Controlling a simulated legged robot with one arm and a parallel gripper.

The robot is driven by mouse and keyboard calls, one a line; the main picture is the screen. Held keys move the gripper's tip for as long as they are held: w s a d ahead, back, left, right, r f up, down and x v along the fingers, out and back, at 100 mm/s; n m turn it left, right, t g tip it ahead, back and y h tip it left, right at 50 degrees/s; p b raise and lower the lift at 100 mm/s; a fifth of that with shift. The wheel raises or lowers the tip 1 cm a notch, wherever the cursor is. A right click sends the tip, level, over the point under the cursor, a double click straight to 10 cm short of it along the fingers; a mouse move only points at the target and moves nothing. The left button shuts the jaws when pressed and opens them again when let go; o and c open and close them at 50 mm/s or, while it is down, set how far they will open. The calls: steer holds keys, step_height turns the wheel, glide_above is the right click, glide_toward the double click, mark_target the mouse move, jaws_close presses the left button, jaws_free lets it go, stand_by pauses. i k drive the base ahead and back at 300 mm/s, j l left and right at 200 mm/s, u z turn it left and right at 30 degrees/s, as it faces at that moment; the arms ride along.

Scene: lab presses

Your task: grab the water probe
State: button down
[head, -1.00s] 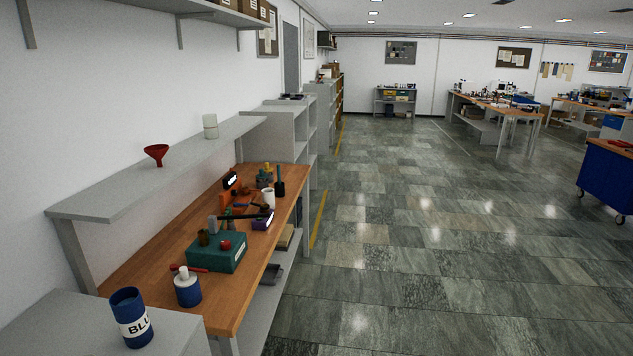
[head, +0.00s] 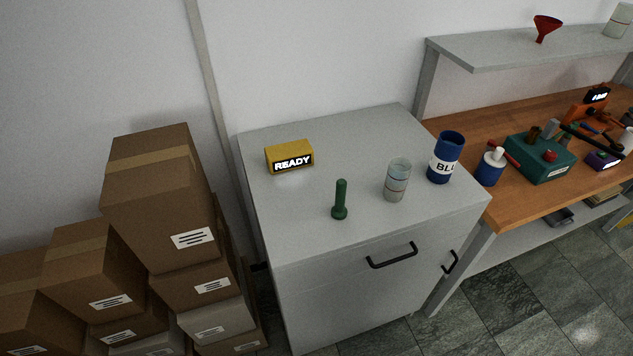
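A grey cabinet (head: 300,222) stands against the wall in the head view. On its top, a dark green rod-like tool (head: 340,200) stands upright on a wider round foot near the front edge. It may be the water probe, but no label shows on it. A clear glass beaker (head: 397,182) stands to its right, and a blue cup marked "BLU" (head: 447,158) stands further right. A yellow box (head: 290,157) with a lit "READY" display sits behind and left of the green tool. My gripper is not in view.
Stacked cardboard boxes (head: 150,210) stand left of the cabinet. A wooden bench (head: 530,205) with a teal box (head: 540,158), a blue-and-white bottle (head: 490,168) and other tools adjoins on the right, under a grey shelf (head: 500,50). Tiled floor is clear at lower right.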

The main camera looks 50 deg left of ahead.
mark_target(339, 212)
steer(key=u, duration=0.45)
steer(key=j+u, duration=0.1)
steer(key=u, duration=0.3)
steer(key=i+u, duration=0.1)
steer(key=u, duration=0.8)
steer(key=j+u, duration=0.2)
steer(key=j, duration=0.4)
steer(key=j+u, duration=0.15)
steer(key=j, duration=0.5)
steer(key=i, duration=0.05)
